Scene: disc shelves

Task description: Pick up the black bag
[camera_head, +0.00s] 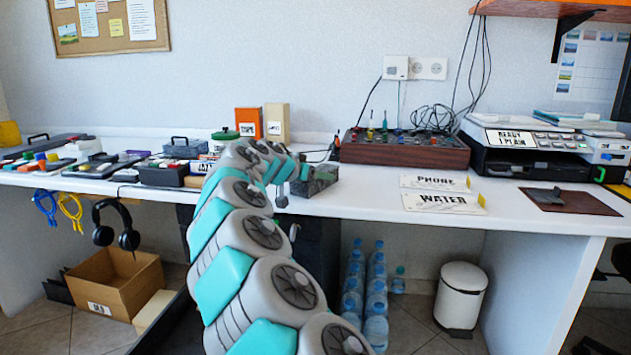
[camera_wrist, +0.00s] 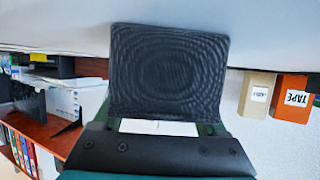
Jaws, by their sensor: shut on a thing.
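In the wrist view a black, finely textured flat-sided thing, which I take to be the black bag (camera_wrist: 168,70), fills the middle of the picture. My gripper (camera_wrist: 160,118) is shut on it, with the dark palm below and a white patch showing between palm and bag. In the head view my arm reaches up and bends to the right over the white table. Its end (camera_head: 290,186) is by a dark grey patterned thing (camera_head: 318,180) near the front edge; I cannot tell whether that is the bag. The fingertips are mostly hidden.
Upright orange (camera_head: 248,122) and tan (camera_head: 277,122) boxes stand behind the arm. A brown-sided control box (camera_head: 405,152) with cables is to the right, then white signs (camera_head: 443,203) and a printer (camera_head: 525,150). Headphones (camera_head: 116,224) hang at left above a cardboard box (camera_head: 115,282).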

